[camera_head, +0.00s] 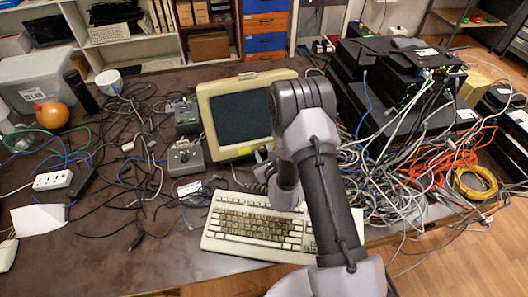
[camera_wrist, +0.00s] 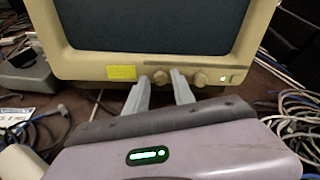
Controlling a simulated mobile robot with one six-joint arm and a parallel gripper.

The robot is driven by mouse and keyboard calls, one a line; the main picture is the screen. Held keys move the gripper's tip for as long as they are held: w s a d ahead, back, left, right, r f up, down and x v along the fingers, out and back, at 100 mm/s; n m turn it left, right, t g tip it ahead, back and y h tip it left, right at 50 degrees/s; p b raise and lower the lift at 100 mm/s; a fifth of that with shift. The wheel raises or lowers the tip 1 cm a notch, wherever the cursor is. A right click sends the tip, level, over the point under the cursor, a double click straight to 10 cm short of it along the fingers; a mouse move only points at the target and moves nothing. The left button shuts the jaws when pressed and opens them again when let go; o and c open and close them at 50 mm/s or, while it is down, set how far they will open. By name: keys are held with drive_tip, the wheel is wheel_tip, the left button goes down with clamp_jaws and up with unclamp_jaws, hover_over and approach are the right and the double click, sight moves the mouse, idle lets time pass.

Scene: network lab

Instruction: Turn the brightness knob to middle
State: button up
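The old beige monitor (camera_head: 204,101) stands on the dark desk and fills the top of the wrist view (camera_wrist: 58,62). On its lower front bezel are round beige knobs, one (camera_wrist: 160,77) left of centre and another (camera_wrist: 200,78) to its right. I cannot read which is the brightness knob or its setting. My gripper (camera_wrist: 161,76) is at the bezel, its two pale fingers apart with the left knob showing between their tips. I cannot tell whether they touch it. In the head view my arm hides the knobs and the fingertips.
A beige keyboard (camera_head: 255,227) lies in front of the monitor under my arm. Grey control boxes (camera_head: 186,158) stand to its left. Black network devices (camera_head: 400,65) and tangled cables (camera_head: 400,165) crowd the right. A yellow label (camera_wrist: 121,72) and a green-lit button (camera_wrist: 235,79) are on the bezel.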

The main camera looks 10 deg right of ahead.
clamp_jaws()
drive_tip(key=shift+m, duration=0.3)
drive_tip(key=m+p, duration=0.2)
drive_tip(key=m, duration=0.1)
drive_tip(key=shift+d+r+m, duration=0.1)
drive_tip(key=shift+m, duration=0.3)
drive_tip(key=m+p, duration=0.1)
drive_tip(key=m, duration=0.5)
drive_tip(key=shift+d+y+p, duration=0.1)
drive_tip(key=shift+y+p, duration=0.2)
drive_tip(key=shift+y, duration=0.1)
drive_tip(key=m, duration=0.6)
drive_tip(key=shift+t+y+p, duration=0.3)
drive_tip(key=shift+p, duration=0.1)
drive_tip(key=m, duration=0.5)
drive_tip(key=shift+m, duration=0.7)
